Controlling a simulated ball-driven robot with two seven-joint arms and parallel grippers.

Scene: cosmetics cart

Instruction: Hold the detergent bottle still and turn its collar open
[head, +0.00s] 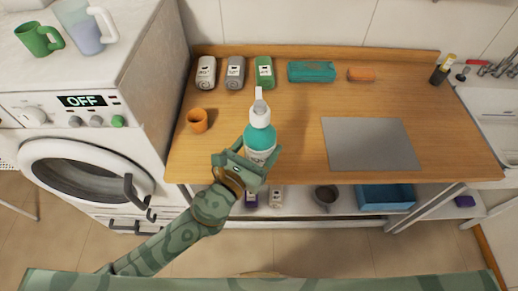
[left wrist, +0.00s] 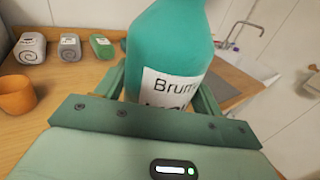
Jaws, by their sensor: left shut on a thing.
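The detergent bottle (head: 260,137) is teal with a white label and a white collar and nozzle (head: 260,108) on top. It stands upright at the front edge of the wooden counter in the head view. My left gripper (head: 246,166) is shut on its lower body. In the left wrist view the teal bottle (left wrist: 172,50) fills the space between the fingers, with its label facing the camera and its top out of frame. Whether its base touches the counter is hidden by the gripper. My right gripper is in neither view.
A grey mat (head: 370,145) lies right of the bottle. An orange cup (head: 197,120) stands left. Several small containers, a teal pack (head: 311,72) and an orange item (head: 361,74) line the back. A washing machine (head: 85,170) stands left, a sink (head: 492,105) right.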

